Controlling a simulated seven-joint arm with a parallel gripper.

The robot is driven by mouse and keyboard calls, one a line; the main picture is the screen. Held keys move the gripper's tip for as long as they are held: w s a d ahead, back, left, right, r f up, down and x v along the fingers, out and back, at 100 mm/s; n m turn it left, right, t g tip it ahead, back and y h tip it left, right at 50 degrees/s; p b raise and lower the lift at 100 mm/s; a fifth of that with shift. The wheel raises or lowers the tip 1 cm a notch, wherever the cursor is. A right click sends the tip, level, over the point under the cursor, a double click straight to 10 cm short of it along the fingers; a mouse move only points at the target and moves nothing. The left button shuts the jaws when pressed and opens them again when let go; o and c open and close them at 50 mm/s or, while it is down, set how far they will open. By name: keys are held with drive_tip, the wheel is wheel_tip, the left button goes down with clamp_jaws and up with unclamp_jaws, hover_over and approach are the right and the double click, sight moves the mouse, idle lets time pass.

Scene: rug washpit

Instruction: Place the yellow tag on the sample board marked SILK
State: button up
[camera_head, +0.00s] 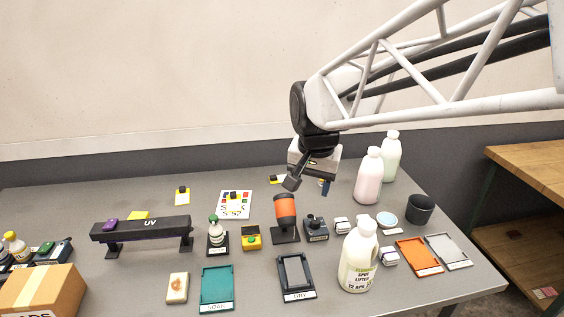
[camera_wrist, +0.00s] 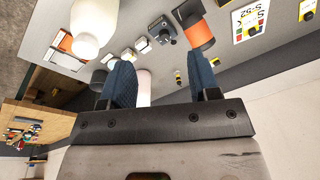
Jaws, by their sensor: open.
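My gripper (camera_head: 309,186) hangs open and empty above the back of the grey table; its two blue fingers (camera_wrist: 160,64) are apart in the wrist view. A small yellow piece with a black top (camera_head: 275,180) lies at the table's back, left of the gripper. A yellow-edged card with a black block (camera_head: 182,195) lies farther left, and a flat yellow piece (camera_head: 138,215) shows behind the UV bar. I cannot tell which is the tag. A white board with coloured squares (camera_head: 244,209) reads like "S-52", with a black block on it. No SILK lettering is legible.
The UV bar (camera_head: 145,230), orange-and-black device (camera_head: 285,210) and black stamp-like device (camera_head: 316,230) stand mid-table. Bottles (camera_head: 369,180) and a dark cup (camera_head: 420,209) stand right. Teal (camera_head: 216,283) and dark (camera_head: 297,292) trays lie in front. Bare table shows between the cards at the back.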

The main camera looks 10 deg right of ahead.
drive_tip(key=s+d+f+n, duration=0.1)
drive_tip(key=s+f+n, duration=0.1)
drive_tip(key=s, duration=0.6)
drive_tip(key=s+d+f+n, duration=0.1)
drive_tip(key=s+d+n, duration=0.1)
drive_tip(key=s, duration=0.7)
drive_tip(key=shift+s+f+n+t, duration=0.15)
drive_tip(key=shift+f+n+t, duration=0.25)
drive_tip(key=shift+n, duration=0.2)
